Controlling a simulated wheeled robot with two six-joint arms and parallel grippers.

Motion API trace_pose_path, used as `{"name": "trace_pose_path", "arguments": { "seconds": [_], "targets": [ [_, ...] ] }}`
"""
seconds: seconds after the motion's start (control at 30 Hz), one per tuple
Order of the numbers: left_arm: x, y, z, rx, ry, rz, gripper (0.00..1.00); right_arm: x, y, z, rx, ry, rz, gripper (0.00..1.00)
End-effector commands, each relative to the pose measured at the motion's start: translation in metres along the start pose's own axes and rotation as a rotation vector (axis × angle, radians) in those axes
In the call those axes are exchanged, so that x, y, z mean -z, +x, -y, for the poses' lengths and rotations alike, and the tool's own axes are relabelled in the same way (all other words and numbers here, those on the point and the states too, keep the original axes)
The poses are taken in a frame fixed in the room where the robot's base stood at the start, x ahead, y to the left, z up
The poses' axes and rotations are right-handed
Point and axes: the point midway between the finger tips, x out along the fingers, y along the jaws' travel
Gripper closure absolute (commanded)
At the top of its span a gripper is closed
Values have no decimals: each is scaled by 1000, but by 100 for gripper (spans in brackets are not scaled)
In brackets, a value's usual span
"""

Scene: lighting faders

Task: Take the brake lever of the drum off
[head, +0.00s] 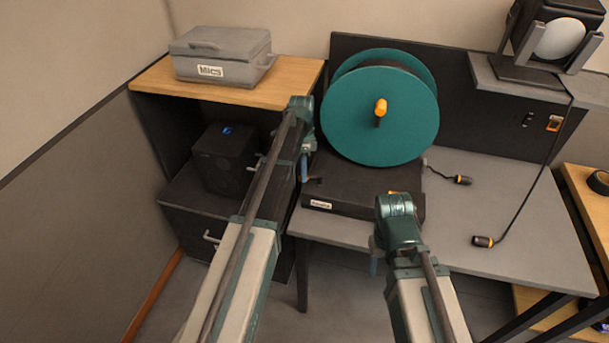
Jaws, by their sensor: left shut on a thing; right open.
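The teal cable drum (372,122) stands on a dark base box (345,207) on the grey table. An orange crank knob (380,107) sticks out of its front face. The brake lever (316,181) shows as a small dark piece at the left end of the base. My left gripper (306,178) points down there and is shut on the lever; the wrist hides much of the contact. My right gripper (374,263) is open, low in front of the table edge, below the base's right end; its fingers are mostly hidden behind its wrist.
A grey Mics case (222,58) sits on the wooden shelf, with a black box (225,157) below. Cable connectors (482,241) lie on the grey table (510,210), right of the drum. A lamp (558,40) stands at the upper right. The table's right side is mostly clear.

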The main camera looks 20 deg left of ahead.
Motion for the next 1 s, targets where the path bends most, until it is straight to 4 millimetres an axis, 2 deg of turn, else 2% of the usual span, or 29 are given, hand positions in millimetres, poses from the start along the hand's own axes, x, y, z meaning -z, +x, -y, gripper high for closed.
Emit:
{"name": "trace_pose_path", "arguments": {
  "seconds": [0.2, 0.5, 1.0],
  "targets": [
    [2, -2, 10, 1, 168, 34, 100, 0, 0, 0, 0, 0, 0, 50],
    [5, -4, 17, 1, 321, 65, 100, 0, 0, 0, 0, 0, 0, 50],
    [6, -4, 20, 2, 386, 77, 100, 0, 0, 0, 0, 0, 0, 50]
  ]
}}
